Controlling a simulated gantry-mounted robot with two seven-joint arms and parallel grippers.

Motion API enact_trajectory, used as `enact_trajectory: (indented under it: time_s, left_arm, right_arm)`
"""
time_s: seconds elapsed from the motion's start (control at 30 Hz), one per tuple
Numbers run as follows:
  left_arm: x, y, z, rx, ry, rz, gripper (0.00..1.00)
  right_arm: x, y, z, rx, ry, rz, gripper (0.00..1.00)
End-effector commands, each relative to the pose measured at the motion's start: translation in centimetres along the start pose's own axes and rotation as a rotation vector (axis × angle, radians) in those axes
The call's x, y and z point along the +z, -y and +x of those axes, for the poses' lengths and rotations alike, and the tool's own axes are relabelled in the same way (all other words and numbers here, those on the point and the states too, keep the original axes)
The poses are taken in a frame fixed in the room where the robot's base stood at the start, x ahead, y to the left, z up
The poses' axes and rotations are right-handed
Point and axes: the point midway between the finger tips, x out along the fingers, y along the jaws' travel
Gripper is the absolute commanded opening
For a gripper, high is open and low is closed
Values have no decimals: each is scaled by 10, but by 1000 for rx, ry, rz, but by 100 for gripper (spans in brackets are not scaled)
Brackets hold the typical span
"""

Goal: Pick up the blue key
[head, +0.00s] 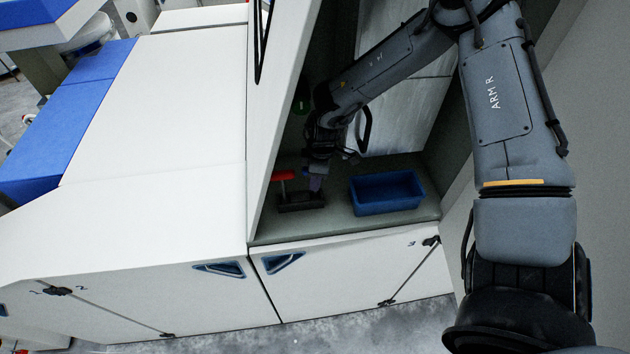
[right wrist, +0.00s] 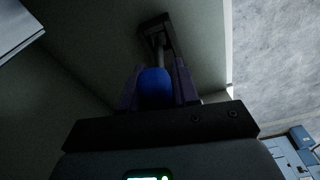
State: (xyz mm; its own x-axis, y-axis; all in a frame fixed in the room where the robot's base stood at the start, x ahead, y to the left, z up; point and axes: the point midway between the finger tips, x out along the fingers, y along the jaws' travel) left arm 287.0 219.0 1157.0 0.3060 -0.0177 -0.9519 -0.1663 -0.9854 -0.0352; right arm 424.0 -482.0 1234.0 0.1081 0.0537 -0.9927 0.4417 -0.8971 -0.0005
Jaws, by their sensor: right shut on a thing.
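The blue key's rounded blue head (right wrist: 154,88) sits between the two purple fingers of my right gripper (right wrist: 158,90) in the right wrist view. The gripper is shut on it. A grey shaft runs from the blue head to a dark holder (right wrist: 153,28); I cannot tell whether its end is still seated there. In the head view my right gripper (head: 316,181) is low over the right part of the dark holder (head: 292,206), and its fingers mostly hide the blue key. My left gripper is in neither view.
A red key (head: 283,176) stands in the holder, left of my right gripper. An empty-looking blue bin (head: 387,207) is to the right on the same grey shelf (head: 347,223). A white cabinet wall (head: 262,140) bounds the recess on the left.

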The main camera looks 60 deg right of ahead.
Motion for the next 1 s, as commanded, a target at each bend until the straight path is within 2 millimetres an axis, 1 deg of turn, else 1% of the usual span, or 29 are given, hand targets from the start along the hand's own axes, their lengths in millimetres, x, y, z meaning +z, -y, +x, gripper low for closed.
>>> enact_trajectory:
  time_s: [0.3,0.47,0.67,0.97,1.0]
  left_arm:
    - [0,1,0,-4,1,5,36]
    - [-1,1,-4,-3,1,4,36]
    - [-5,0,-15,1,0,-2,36]
    - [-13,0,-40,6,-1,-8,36]
    - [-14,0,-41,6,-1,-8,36]
  right_arm:
    - [0,0,-1,0,-1,0,0]
    - [-2,0,-8,1,-2,0,0]
    - [-4,0,-27,0,-3,0,0]
    - [-10,0,-74,1,-4,1,0]
    - [-9,3,-76,-2,-3,0,0]
